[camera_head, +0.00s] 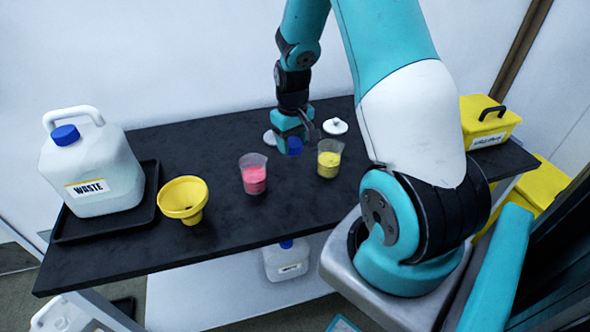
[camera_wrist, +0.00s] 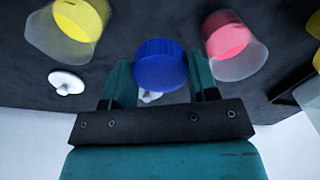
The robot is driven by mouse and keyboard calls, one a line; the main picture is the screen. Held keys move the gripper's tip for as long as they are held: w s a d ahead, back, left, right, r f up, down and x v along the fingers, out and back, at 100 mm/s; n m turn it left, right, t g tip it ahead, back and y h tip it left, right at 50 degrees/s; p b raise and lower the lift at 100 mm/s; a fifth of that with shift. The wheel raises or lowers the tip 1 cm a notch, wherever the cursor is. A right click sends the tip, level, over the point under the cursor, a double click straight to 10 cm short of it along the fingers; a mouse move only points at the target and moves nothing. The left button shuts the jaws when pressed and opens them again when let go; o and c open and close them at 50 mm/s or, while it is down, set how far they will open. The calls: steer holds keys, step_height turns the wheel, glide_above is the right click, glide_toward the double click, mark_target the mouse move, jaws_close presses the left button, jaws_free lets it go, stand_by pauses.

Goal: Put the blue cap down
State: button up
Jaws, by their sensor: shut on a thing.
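My gripper (camera_head: 293,135) is shut on a blue cap (camera_head: 295,147) over the dark table, behind the two beakers. In the wrist view the blue cap (camera_wrist: 160,65) sits between the two teal fingers of my gripper (camera_wrist: 161,78). The cap looks held above the table top, but I cannot tell how high. A white waste canister (camera_head: 93,165) at the far left has another blue cap (camera_head: 65,135) on its neck.
A pink-filled beaker (camera_head: 253,175) and a yellow-filled beaker (camera_head: 329,160) stand near the cap. White lids (camera_head: 335,126) lie behind. A yellow funnel (camera_head: 183,198) stands beside the black tray (camera_head: 150,188). A yellow box (camera_head: 488,122) stands right. The front table strip is clear.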

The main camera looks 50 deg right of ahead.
mark_target(294, 181)
step_height(294, 181, down, 11)
steer(key=shift+s+d+r, duration=0.1)
stand_by(0.4)
steer(key=shift+f, duration=0.5)
steer(key=o, duration=0.9)
steer(key=shift+r, duration=0.1)
steer(key=shift+o, duration=0.2)
steer(key=shift+r, duration=0.1)
